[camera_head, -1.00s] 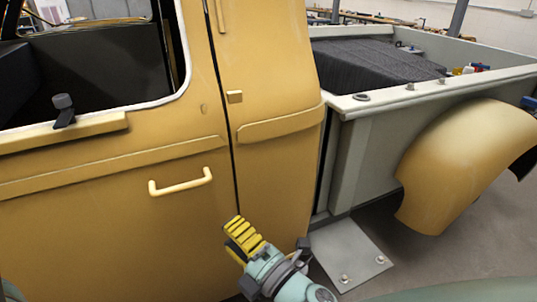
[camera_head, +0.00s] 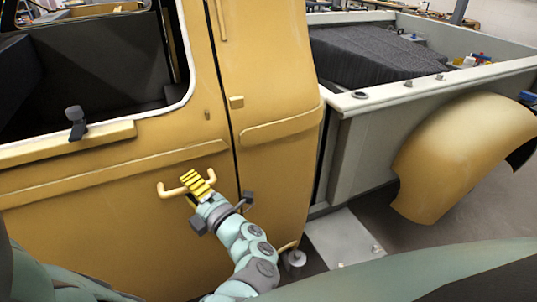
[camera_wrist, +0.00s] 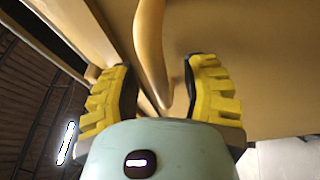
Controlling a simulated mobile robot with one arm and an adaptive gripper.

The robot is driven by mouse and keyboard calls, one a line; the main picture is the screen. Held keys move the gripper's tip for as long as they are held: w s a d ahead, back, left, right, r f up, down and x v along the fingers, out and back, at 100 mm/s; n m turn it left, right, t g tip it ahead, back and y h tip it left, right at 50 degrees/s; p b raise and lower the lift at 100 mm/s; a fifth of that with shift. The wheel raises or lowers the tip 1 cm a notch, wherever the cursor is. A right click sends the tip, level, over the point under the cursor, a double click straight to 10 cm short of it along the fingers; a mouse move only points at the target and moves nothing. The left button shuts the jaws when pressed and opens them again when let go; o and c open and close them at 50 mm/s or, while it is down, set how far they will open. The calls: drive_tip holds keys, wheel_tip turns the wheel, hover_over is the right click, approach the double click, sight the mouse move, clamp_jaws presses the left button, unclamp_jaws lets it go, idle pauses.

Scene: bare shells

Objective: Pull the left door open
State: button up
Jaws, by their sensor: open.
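The left door (camera_head: 100,215) is the yellow-tan truck door on the left of the head view, and it looks closed against the cab. Its bar handle (camera_head: 167,190) is partly hidden behind my gripper (camera_head: 199,183). In the wrist view, the yellow-padded fingers of my gripper (camera_wrist: 158,95) are open and apart. The handle (camera_wrist: 150,45) shows between them, running down from the top of that view. I cannot tell whether either finger touches it.
The rear cab panel (camera_head: 285,160) is right of the door seam. A grey truck bed (camera_head: 365,140) and a tan fender (camera_head: 465,150) stand farther right. A mirror-like bracket (camera_head: 76,122) sits on the window ledge. Floor is bare at right.

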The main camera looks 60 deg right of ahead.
drive_tip(key=shift+o, duration=0.3)
drive_tip(key=shift+w, duration=0.1)
clamp_jaws()
idle(0.4)
